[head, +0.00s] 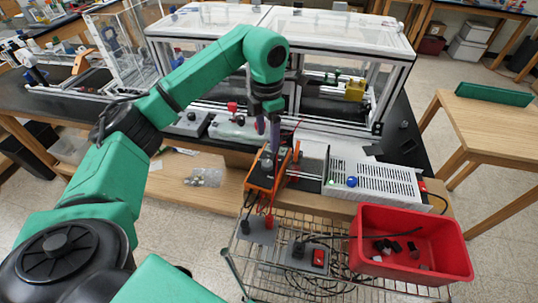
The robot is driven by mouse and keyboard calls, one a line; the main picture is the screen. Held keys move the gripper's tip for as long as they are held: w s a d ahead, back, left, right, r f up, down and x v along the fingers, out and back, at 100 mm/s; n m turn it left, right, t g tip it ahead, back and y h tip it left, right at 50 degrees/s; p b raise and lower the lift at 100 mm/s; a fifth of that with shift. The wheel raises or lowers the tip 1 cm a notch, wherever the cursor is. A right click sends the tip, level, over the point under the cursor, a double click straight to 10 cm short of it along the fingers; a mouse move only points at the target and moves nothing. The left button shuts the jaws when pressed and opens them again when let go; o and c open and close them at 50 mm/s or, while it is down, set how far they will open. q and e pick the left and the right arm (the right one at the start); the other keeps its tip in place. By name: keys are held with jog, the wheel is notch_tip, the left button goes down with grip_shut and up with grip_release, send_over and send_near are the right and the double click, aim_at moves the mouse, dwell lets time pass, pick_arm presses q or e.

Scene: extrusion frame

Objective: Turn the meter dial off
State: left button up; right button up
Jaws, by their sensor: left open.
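An orange meter (262,182) stands near the front edge of the bench, with leads plugged in below it. My left arm comes in from the left and bends down over it. My left gripper (268,148) points down at the upper part of the meter, with its fingertips close to or at the meter's face. I cannot tell whether they touch it. The fingers are open. The dial is hidden or too small to make out behind the fingers. My right gripper is not in view.
A clear-walled framed enclosure (385,52) stands behind the meter. A perforated metal box (378,178) with a blue knob lies to the right. Below are a wire cart (300,285) with cables and a red bin (452,250). A wooden table (490,122) stands at right.

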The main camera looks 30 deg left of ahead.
pick_arm(q)
jog(key=p, duration=0.2)
send_over(268, 162)
jog(key=f, duration=0.4)
jog(key=shift+s+f, duration=0.25)
jog(key=shift+s, duration=0.1)
jog(key=f, duration=0.5)
jog(key=shift+w+p, duration=0.4)
jog(key=shift+f, duration=0.3)
jog(key=shift+s, duration=0.2)
jog(key=shift+w, duration=0.1)
grip_shut()
